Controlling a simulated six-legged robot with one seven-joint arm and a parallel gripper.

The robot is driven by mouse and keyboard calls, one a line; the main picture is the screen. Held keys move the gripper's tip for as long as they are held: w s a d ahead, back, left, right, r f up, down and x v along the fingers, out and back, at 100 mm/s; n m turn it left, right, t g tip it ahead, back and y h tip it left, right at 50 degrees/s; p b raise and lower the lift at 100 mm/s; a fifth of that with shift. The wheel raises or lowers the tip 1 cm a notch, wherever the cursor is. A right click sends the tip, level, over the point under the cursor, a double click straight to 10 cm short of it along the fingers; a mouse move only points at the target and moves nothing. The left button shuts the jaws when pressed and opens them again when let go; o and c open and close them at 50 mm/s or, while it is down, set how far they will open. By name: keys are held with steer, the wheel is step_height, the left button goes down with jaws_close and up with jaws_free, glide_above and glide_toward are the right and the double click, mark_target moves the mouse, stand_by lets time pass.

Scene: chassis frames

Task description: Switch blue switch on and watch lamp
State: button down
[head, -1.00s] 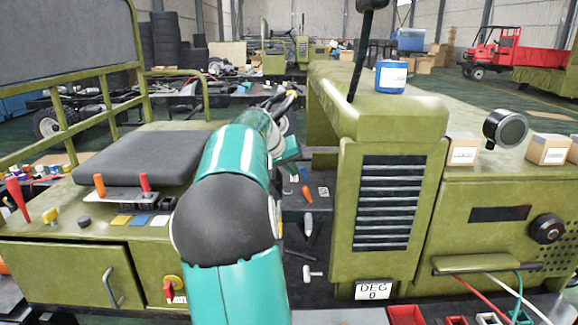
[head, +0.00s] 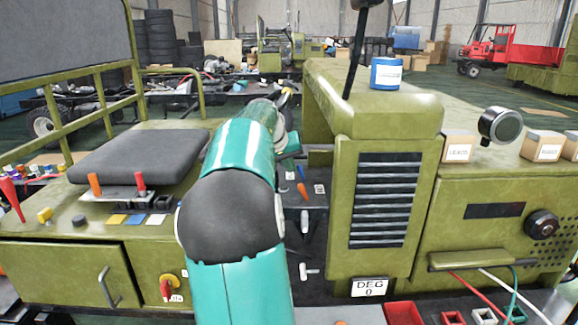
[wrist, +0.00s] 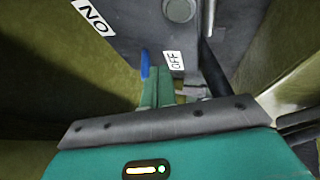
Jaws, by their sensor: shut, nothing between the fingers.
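In the wrist view the blue switch (wrist: 145,64) is a small blue lever at the edge of a grey panel, between a white "ON" label (wrist: 93,16) and a white "OFF" label (wrist: 173,60). It is nearer the OFF label. My gripper (wrist: 154,82) is shut and empty, its teal fingertips right below the lever in the picture; I cannot tell whether they touch it. In the head view my arm hides most of the gripper. A round dark-rimmed lamp (head: 500,125) stands on the right cabinet top, its face grey and apparently unlit.
In the head view an orange lever (head: 302,190) and a white-tipped handle (head: 304,221) sit in the narrow gap beside the louvred green housing (head: 386,199). A grey seat (head: 137,155) lies left of my arm. A blue can (head: 386,74) stands on the housing.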

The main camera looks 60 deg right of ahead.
steer(key=shift+s+r, duration=0.1)
steer(key=shift+s+d+r+m+t+y, duration=0.3)
steer(key=shift+s+t+y, duration=0.1)
steer(key=shift+t, duration=0.3)
steer(key=shift+s+d+r, duration=0.25)
steer(key=shift+s+d, duration=0.1)
steer(key=shift+s, duration=0.4)
steer(key=shift+r, duration=0.1)
steer(key=shift+r, duration=0.65)
